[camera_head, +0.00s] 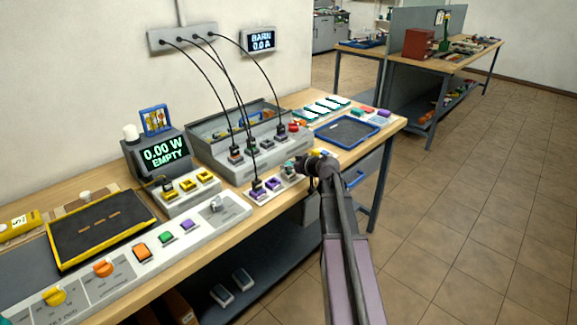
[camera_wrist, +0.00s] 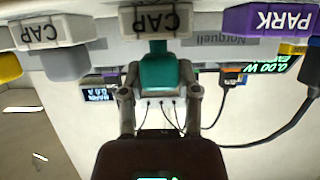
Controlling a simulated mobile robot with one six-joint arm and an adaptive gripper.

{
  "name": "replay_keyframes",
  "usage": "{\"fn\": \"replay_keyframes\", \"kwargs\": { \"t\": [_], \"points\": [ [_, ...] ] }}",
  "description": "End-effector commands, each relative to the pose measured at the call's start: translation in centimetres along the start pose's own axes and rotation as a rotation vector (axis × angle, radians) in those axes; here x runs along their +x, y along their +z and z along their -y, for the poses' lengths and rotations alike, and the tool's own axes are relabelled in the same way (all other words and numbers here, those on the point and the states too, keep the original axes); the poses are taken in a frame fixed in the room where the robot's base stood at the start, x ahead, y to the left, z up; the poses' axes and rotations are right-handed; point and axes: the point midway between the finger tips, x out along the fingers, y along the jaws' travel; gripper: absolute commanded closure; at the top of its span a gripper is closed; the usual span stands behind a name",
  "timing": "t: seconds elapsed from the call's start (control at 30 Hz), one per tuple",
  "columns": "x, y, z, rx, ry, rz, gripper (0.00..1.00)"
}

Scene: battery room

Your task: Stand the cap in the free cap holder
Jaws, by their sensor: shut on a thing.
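My gripper (camera_head: 306,167) is over the bench at the right end of a row of small holders. The wrist view is upside down. There my gripper (camera_wrist: 159,90) is shut on a teal cap (camera_wrist: 158,72), with one finger on each side. The cap is lined up with the middle grey holder marked CAP (camera_wrist: 156,20), narrow end towards it. I cannot tell whether it is seated or just above. A second CAP holder (camera_wrist: 50,33) is to the left, with a grey piece (camera_wrist: 68,64) on it. In the head view my gripper mostly hides the cap.
A purple PARK holder (camera_wrist: 268,20) is on the right in the wrist view. Black cables (camera_head: 246,130) hang from the wall box to plugs close by. A blue-rimmed tray (camera_head: 376,131) lies behind my gripper. A grey charger rack (camera_head: 218,166) stands to the left.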

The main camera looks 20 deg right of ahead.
Motion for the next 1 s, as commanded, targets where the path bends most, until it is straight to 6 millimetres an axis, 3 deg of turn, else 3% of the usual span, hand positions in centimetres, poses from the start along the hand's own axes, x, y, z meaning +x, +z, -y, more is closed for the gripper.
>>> {"fn": "replay_keyframes", "kwargs": {
  "t": [0.9,0.93,1.0],
  "points": [
    [0.5,1.2,0.0,0.000,0.000,0.000,0.87],
    [0.4,1.1,0.0,0.000,0.000,0.000,0.50],
    [0.4,1.1,0.0,0.000,0.000,0.000,0.44]
  ]
}}
